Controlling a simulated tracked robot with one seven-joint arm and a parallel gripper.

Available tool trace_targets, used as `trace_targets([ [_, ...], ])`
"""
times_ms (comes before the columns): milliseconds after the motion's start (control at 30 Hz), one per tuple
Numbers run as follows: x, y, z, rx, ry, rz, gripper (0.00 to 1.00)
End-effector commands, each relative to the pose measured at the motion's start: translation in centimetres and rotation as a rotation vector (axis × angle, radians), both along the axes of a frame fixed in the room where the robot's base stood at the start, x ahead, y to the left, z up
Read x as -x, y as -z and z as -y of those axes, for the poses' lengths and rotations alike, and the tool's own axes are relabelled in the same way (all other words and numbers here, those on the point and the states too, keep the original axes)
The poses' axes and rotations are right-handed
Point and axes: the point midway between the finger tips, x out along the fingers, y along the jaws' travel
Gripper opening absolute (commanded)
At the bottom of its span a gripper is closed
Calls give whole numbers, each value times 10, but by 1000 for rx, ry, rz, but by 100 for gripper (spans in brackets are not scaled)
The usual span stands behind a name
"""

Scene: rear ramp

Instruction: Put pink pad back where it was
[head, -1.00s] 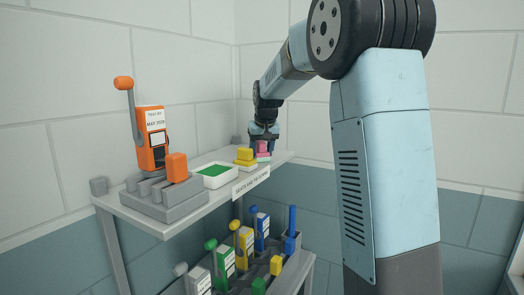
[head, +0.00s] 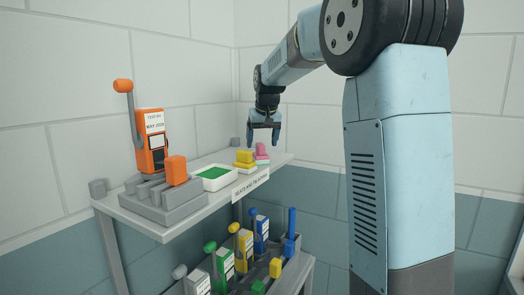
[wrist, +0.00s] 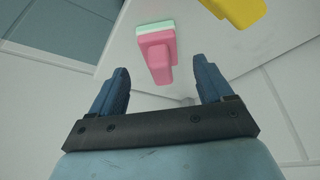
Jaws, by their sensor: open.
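The pink pad (head: 261,150) rests on the upper shelf (head: 215,196), at its right end. In the wrist view the pink pad (wrist: 158,52) shows a block-like grip and a pale green layer (wrist: 152,27) along one side. My gripper (head: 263,143) is open and empty above the pad, apart from it.
A yellow pad (head: 245,158) sits close left of the pink one. Several coloured devices (head: 240,248) stand on the lower shelf.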

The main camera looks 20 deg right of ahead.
Motion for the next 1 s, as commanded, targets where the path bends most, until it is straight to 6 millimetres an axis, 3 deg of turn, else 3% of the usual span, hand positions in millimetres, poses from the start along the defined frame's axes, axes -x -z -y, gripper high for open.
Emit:
trace_targets([
  [100, 9, -22, 0, -1, 0, 3, 80],
  [300, 20, -49, 0, -1, 0, 2, 80],
  [567, 32, -63, 0, -2, 0, 3, 80],
  [767, 75, -63, 4, -16, 1, 12, 80],
  [1000, 146, -54, 7, -29, -1, 31, 80],
])
